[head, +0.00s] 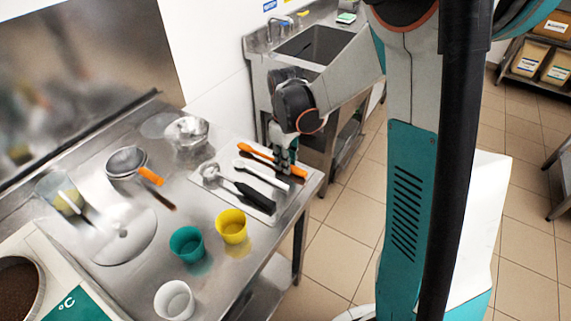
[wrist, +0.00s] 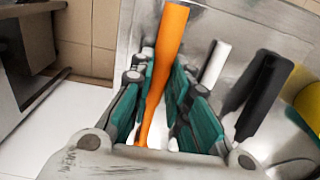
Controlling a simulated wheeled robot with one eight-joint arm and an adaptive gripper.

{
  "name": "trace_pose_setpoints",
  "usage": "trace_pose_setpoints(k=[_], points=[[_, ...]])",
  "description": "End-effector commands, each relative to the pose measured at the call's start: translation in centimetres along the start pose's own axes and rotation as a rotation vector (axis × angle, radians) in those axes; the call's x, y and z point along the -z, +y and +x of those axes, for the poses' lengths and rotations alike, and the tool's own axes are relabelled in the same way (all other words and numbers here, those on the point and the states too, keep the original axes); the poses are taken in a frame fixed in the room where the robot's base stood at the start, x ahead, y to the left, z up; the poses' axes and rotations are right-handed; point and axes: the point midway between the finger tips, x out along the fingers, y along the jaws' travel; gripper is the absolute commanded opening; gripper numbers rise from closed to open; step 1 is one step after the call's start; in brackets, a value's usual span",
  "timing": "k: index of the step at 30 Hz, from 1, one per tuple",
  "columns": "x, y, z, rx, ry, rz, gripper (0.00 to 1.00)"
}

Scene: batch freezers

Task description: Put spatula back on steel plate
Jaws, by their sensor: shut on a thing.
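My gripper (head: 286,160) is shut on an orange spatula (head: 257,152) at the far right edge of the steel plate (head: 219,194). In the wrist view the spatula's orange handle (wrist: 171,35) runs lengthwise between the green finger pads of my gripper (wrist: 163,88). The plate lies on the steel table and carries a white utensil (head: 262,174) and a black-handled scoop (head: 253,195). Both handles also show to the right in the wrist view, white (wrist: 214,63) and black (wrist: 264,95). I cannot tell whether the spatula touches the plate.
A yellow cup (head: 232,227), a teal cup (head: 187,244) and a white cup (head: 174,300) stand in front of the plate. A strainer (head: 127,161) and a clear bowl (head: 187,132) are to the left. A sink (head: 314,44) stands behind.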

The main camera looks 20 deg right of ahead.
Motion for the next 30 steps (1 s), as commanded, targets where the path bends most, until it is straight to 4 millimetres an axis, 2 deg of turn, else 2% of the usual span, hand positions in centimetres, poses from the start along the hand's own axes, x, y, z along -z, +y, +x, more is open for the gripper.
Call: trace_pose_setpoints(k=[1,12,13,15,25,30], points=[[0.0,0.0,0.5,0.0,0.0,0.0,0.0],[0.0,0.0,0.8,0.0,0.0,0.0,0.0],[0.0,0.0,0.7,0.0,0.0,0.0,0.23],[0.0,0.0,0.7,0.0,0.0,0.0,0.36],[0.0,0.0,0.6,0.0,0.0,0.0,0.36],[0.0,0.0,-0.9,0.0,0.0,0.0,0.36]])
